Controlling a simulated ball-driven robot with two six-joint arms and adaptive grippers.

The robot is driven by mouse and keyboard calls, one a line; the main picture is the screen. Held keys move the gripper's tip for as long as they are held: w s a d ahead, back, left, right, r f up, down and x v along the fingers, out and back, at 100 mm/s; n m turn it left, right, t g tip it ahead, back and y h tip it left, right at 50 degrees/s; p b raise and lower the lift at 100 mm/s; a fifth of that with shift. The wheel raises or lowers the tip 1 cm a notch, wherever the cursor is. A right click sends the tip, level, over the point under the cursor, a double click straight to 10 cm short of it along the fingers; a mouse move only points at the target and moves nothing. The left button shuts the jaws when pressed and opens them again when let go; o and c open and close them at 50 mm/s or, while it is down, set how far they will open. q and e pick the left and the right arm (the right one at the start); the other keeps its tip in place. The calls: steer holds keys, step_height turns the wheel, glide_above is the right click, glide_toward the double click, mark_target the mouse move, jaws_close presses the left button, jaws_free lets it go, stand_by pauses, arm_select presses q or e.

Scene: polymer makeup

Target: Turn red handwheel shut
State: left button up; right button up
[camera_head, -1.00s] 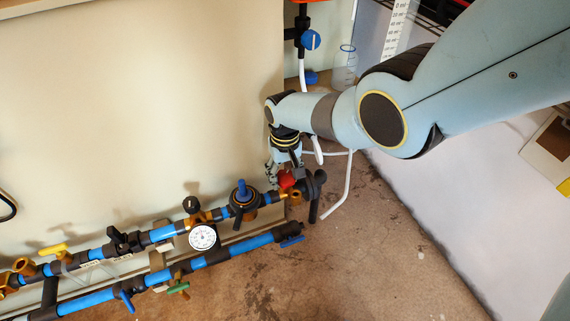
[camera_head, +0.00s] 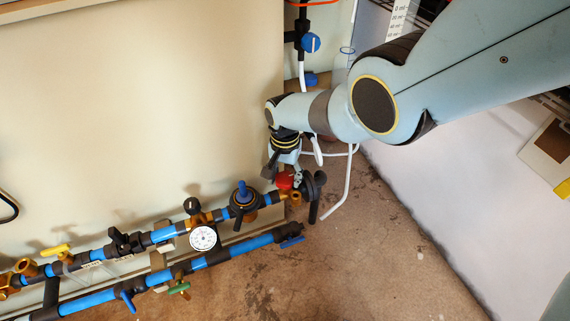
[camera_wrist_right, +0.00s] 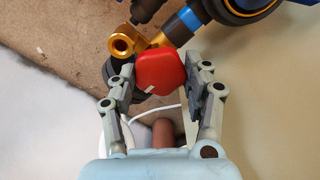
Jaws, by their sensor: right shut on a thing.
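The red handwheel (camera_head: 285,181) sits at the right end of the upper blue pipe run in the head view. In the right wrist view the red handwheel (camera_wrist_right: 160,70) is a rounded red knob with a small white mark on its near edge. My right gripper (camera_head: 283,176) reaches it from above. In the wrist view the right gripper (camera_wrist_right: 160,66) has one finger on each side of the wheel and is shut on it. The fingers partly cover the wheel's sides. My left gripper is not in view.
A brass fitting (camera_wrist_right: 122,44) and a dark valve body (camera_head: 311,185) sit close beside the wheel. A blue-handled valve (camera_head: 243,195), a round gauge (camera_head: 203,238) and a lower pipe (camera_head: 250,242) lie to the left and below. The brown floor at the lower right is clear.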

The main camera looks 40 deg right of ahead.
mark_target(285, 177)
steer(key=shift+s, duration=0.1)
stand_by(0.5)
steer(key=o, duration=1.1)
steer(key=shift+o, duration=0.2)
steer(key=shift+r, duration=0.1)
steer(key=shift+r, duration=0.55)
step_height(285, 177, up, 11)
steer(key=shift+f, duration=0.15)
